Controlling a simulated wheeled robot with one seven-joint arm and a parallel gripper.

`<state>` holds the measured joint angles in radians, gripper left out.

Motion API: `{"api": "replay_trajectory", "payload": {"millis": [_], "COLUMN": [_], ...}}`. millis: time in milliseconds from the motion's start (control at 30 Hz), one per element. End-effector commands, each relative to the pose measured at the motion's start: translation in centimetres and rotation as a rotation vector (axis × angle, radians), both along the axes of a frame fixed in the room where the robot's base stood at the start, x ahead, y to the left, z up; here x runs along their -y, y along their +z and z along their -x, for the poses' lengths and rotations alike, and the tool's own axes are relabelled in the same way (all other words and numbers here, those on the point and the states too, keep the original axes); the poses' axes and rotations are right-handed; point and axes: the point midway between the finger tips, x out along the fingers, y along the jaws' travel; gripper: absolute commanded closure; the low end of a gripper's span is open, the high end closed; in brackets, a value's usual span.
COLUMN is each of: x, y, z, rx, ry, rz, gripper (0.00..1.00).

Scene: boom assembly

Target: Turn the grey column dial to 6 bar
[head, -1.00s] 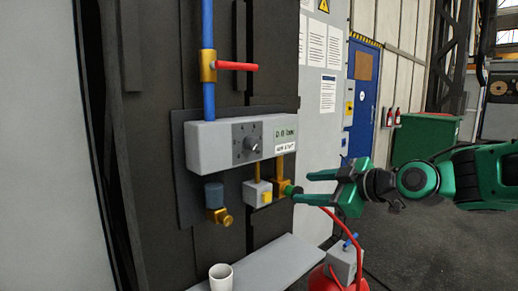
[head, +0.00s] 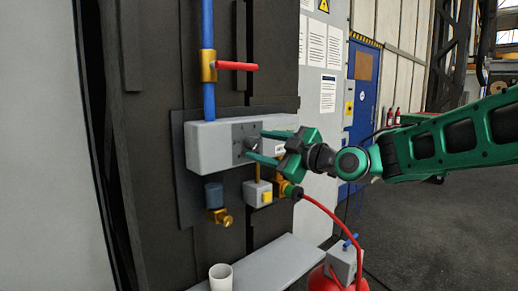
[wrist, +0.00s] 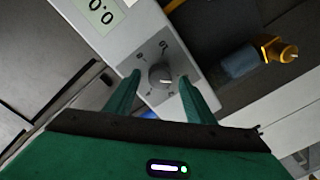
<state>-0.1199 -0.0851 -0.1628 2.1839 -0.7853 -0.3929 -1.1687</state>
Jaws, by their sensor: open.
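The grey dial (wrist: 161,76) is a round knob on a dark square scale plate on the front of a light grey box (head: 207,150) on the column. In the wrist view it lies between my two fingertips, which stand apart on either side of it. My gripper (head: 258,147) is open and empty, right in front of the dial; whether the fingers touch it I cannot tell. In the head view the fingers cover most of the dial. The display (wrist: 101,14) reads about 0.0. The pointer's exact setting is too small to read.
A blue pipe (head: 208,100) with a red lever (head: 237,66) rises above the box. A shelf (head: 262,265) carries a white cup (head: 221,277).

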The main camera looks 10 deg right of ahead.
Motion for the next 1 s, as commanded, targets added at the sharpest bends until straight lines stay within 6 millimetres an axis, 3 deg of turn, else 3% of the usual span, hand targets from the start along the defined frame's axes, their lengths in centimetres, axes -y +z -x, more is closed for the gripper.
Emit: {"api": "replay_trajectory", "payload": {"millis": [467, 667, 1000], "x": [-0.93, -0.90, -0.87], "y": [0.01, 0.01, -0.03], "z": [-1.19, -1.17, -1.17], "rx": [0.000, -0.001, -0.022], "ry": [-0.001, -0.001, -0.001], "rz": [-0.001, -0.001, -0.029], "gripper": [0.51, 0.92, 0.92]}}
